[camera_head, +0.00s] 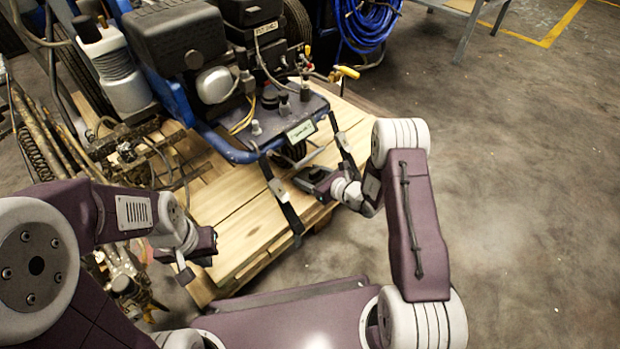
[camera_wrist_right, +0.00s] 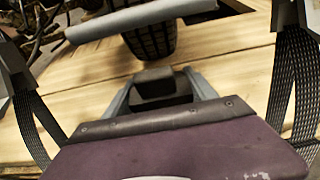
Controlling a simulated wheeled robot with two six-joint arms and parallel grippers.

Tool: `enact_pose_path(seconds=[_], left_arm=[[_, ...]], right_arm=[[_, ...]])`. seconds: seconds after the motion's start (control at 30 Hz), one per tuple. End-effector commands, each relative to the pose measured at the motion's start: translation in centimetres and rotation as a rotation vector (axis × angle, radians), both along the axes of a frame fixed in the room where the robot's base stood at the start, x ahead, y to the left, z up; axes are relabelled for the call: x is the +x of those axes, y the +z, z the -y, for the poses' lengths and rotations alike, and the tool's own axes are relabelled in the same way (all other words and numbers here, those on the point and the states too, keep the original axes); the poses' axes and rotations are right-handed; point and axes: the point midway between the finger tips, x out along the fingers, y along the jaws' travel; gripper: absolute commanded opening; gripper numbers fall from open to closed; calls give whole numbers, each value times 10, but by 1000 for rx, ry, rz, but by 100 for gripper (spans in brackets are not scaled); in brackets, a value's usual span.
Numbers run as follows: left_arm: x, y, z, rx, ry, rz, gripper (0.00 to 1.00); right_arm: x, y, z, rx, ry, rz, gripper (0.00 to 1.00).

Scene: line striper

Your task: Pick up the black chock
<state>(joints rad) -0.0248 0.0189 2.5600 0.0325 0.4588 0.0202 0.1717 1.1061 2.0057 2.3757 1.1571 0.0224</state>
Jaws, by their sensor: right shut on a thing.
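The black chock (camera_wrist_right: 155,82) sits between the two grey fingers of my right gripper (camera_wrist_right: 160,98) in the right wrist view, just in front of a black tyre. My right gripper (camera_head: 312,182) is shut on it, low over the pallet's right edge in the head view. There the chock is small and mostly hidden by the gripper. My left gripper (camera_head: 192,260) is open and empty at the left front of the pallet.
The blue line striper (camera_head: 250,155) stands on a wooden pallet (camera_head: 225,208). Black straps (camera_head: 285,210) run down on both sides of my right gripper. A tyre (camera_wrist_right: 150,40) is close ahead. Pipes and machine parts crowd the left. The concrete floor (camera_head: 530,200) at right is clear.

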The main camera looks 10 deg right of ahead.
Motion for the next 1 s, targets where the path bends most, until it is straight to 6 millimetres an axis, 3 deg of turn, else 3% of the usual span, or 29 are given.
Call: enact_pose_path(seconds=[0.23, 0.53, 0.77, 1.0], left_arm=[[0, 7, 0, 0, 0, 0, 0], [0, 47, 0, 0, 0, 0, 0], [0, 76, 0, 0, 0, 0, 0], [0, 115, 0, 0, 0, 0, 0]], right_arm=[[0, 7, 0, 0, 0, 1, 1], [0, 46, 0, 0, -1, 2, 1], [-45, 43, 32, 3, -8, -5, 1], [-108, 43, 73, 5, -11, -3, 1]])
